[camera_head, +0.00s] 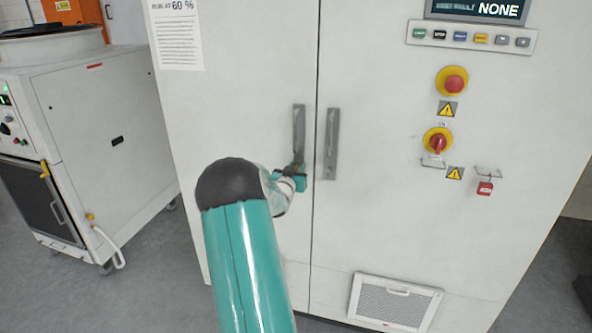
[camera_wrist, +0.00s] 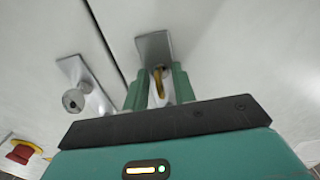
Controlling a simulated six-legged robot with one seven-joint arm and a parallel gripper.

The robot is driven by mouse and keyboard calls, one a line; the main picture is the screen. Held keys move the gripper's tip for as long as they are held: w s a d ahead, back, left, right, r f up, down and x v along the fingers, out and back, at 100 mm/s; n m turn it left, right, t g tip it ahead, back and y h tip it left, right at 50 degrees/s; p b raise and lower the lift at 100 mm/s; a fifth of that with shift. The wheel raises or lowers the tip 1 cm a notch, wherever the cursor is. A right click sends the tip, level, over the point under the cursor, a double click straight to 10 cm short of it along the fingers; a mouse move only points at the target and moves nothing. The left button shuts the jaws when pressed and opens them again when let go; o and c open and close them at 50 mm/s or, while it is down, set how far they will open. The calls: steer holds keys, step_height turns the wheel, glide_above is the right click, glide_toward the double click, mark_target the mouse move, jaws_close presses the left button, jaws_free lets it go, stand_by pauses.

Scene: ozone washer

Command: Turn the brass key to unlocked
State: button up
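The brass key (camera_wrist: 158,84) shows in the wrist view, below a grey metal handle plate (camera_wrist: 153,46). My gripper (camera_wrist: 159,82) has its two green fingers on either side of the key. Whether the fingers touch it, I cannot tell. In the head view my gripper (camera_head: 298,176) is at the lower end of the left door handle (camera_head: 298,128) of the white cabinet (camera_head: 245,110). The key is not discernible there, behind my gripper.
A second handle (camera_head: 332,145) is just right of the door seam; in the wrist view a round silver lock (camera_wrist: 73,100) sits on a plate. A red-and-yellow rotary switch (camera_head: 438,142), an emergency button (camera_head: 454,84) and a red padlock (camera_head: 485,188) are farther right. A white machine (camera_head: 100,120) stands left.

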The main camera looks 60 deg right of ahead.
jaws_close()
steer(key=shift+m, duration=0.3)
steer(key=m, duration=0.6)
steer(key=shift+m, duration=0.4)
steer(key=m, duration=0.5)
steer(key=shift+m, duration=0.3)
steer(key=shift+r+m, duration=0.1)
steer(key=shift+m, duration=2.4)
